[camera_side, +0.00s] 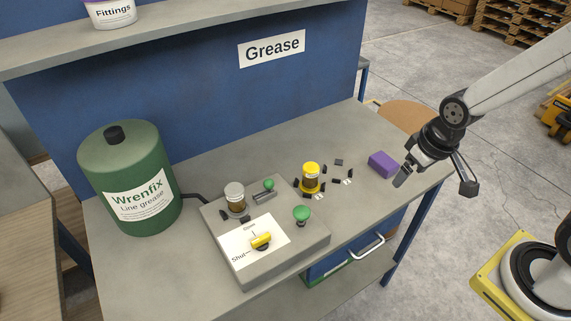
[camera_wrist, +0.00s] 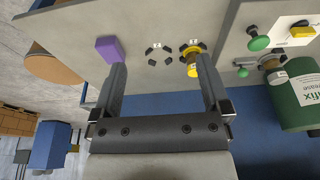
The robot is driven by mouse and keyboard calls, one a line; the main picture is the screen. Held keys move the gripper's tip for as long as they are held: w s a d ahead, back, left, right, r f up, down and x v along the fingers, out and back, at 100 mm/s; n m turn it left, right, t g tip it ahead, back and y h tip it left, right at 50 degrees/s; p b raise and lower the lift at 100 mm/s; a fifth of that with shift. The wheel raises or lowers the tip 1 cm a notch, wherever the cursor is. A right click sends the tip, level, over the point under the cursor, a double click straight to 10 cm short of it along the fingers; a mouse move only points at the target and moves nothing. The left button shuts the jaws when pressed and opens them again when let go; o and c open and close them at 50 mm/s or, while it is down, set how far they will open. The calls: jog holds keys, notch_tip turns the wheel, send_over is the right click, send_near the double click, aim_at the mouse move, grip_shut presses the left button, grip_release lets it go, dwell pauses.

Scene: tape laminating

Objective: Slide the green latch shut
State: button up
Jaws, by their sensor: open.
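The green latch (camera_side: 268,185) is a small green knob on a metal slide, on top of the grey box (camera_side: 285,262) on the bench. In the wrist view its knob (camera_wrist: 242,72) is at the right, beside a larger green knob. I cannot tell how far along its slide it sits. My gripper (camera_side: 434,182) is open and empty, above the right end of the bench, well to the right of the latch and apart from it. Both fingers of my gripper (camera_wrist: 162,68) show in the wrist view with nothing between them.
The box also bears a green mushroom knob (camera_side: 302,214), a yellow lever (camera_side: 261,240) on a white label and a grey-capped jar (camera_side: 235,193). A yellow-capped jar (camera_side: 311,174) and a purple block (camera_side: 383,163) lie between. A green drum (camera_side: 128,165) stands left.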

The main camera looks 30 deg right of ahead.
jog(key=shift+c, duration=1.1)
jog(key=m+y, duration=0.4)
jog(key=m, duration=0.1)
send_near(270, 180)
jog(key=f, duration=0.2)
jog(key=shift+w+a+r+g, duration=0.2)
jog(key=shift+w+a+g, duration=0.1)
jog(key=shift+w+a, duration=0.15)
jog(key=shift+f, duration=0.1)
jog(key=shift+x, duration=3.8)
jog(key=shift+s+d, duration=0.1)
grip_shut()
